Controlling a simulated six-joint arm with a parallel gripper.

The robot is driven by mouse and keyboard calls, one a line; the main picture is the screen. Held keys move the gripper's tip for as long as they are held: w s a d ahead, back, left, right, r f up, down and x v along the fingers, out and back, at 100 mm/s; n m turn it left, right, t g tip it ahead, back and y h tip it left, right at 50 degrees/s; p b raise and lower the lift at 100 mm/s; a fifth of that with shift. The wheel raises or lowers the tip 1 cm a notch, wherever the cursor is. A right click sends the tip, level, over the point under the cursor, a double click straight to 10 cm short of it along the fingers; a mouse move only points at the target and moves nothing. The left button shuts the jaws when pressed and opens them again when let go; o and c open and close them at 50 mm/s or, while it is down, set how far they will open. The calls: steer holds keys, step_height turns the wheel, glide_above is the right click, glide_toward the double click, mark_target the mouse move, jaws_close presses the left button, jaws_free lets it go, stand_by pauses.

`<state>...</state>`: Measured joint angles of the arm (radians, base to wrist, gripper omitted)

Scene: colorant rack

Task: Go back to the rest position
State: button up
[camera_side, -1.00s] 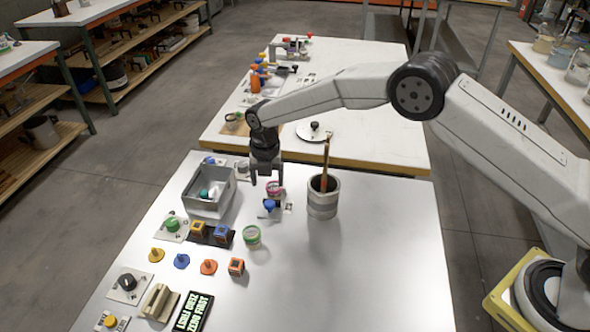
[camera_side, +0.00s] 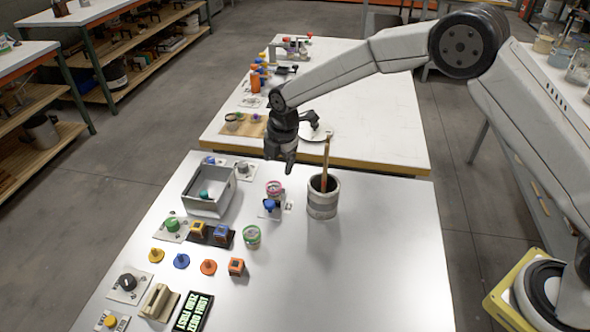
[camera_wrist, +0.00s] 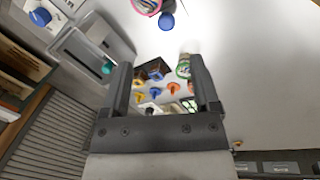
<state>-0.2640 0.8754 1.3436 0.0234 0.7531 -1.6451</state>
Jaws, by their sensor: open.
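My gripper (camera_side: 280,160) is in the air above the far part of the white table (camera_side: 370,255), up and left of the grey pot (camera_side: 322,200) in the side view. Its jaws are apart, and nothing shows between them. In the wrist view my gripper (camera_wrist: 160,85) looks down past its two fingers towards the small parts on the table. A pink-rimmed cup (camera_side: 274,188) and a blue knob (camera_side: 268,205) stand below it, apart from the fingers. The blue knob also shows in the wrist view (camera_wrist: 167,21).
The grey pot holds an upright wooden stick (camera_side: 325,160). A grey bin (camera_side: 208,208) with a teal item stands at left. The table's right side is clear. A second table (camera_side: 380,130) is behind.

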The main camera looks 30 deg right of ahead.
steer(key=s+d+r+m+t, duration=0.3)
steer(key=s+d+r+m, duration=0.4)
steer(key=m, duration=0.7)
steer(key=s+d+f+m+g, duration=0.1)
steer(key=s+d+m, duration=0.2)
steer(key=s, duration=0.7)
steer(key=s+d+f+m+g, duration=0.1)
steer(key=s+d+m, duration=0.3)
steer(key=s, duration=0.7)
steer(key=shift+d+m+h, duration=0.3)
steer(key=shift+d, duration=0.45)
